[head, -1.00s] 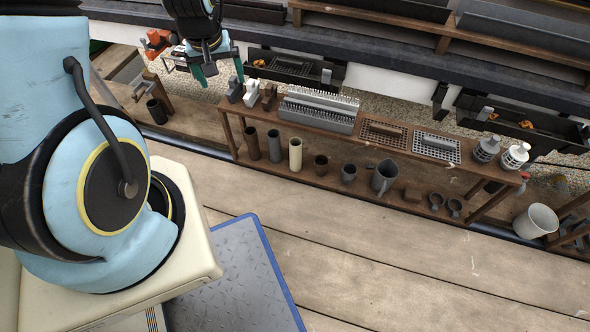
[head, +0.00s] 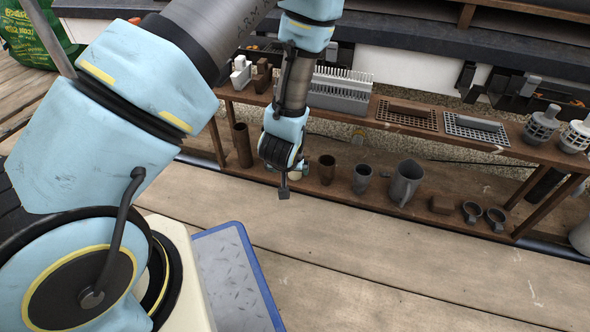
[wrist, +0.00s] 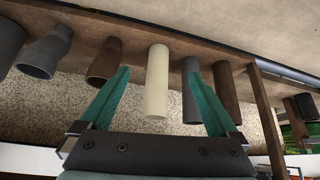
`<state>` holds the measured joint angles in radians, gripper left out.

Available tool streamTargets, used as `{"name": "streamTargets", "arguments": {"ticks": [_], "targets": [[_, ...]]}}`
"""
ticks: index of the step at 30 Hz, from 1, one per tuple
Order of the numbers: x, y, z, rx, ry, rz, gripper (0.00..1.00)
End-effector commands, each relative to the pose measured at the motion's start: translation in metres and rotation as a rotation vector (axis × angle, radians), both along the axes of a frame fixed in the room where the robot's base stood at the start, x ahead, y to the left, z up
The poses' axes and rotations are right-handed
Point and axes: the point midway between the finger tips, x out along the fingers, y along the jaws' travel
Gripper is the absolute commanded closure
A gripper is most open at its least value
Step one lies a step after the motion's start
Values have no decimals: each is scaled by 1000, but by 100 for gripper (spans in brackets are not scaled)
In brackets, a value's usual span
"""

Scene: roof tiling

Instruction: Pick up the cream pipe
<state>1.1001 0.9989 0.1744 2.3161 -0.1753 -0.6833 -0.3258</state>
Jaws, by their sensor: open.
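The cream pipe (wrist: 157,82) stands on the low shelf board. In the wrist view it is in the middle, between the two green fingers of my gripper (wrist: 158,78), which is open and empty. The fingers point toward the pipe with a gap on both sides, and I see no contact. The right finger overlaps a grey pipe (wrist: 191,84) in the picture; I cannot tell whether they touch. In the head view my arm and wrist are in front of the shelf and hide the cream pipe nearly or fully.
A brown pipe (head: 242,146) stands left of my wrist in the head view. The upper shelf holds a grey rack (head: 340,92) and trays. The floor in front is clear.

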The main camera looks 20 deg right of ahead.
Motion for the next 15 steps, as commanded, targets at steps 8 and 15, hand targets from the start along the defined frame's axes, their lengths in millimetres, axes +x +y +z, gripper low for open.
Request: {"name": "streamTargets", "arguments": {"ticks": [8, 15], "targets": [[39, -25, -4, -6, -6, 0, 4], [59, -37, -2, -2, -3, -1, 4]]}}
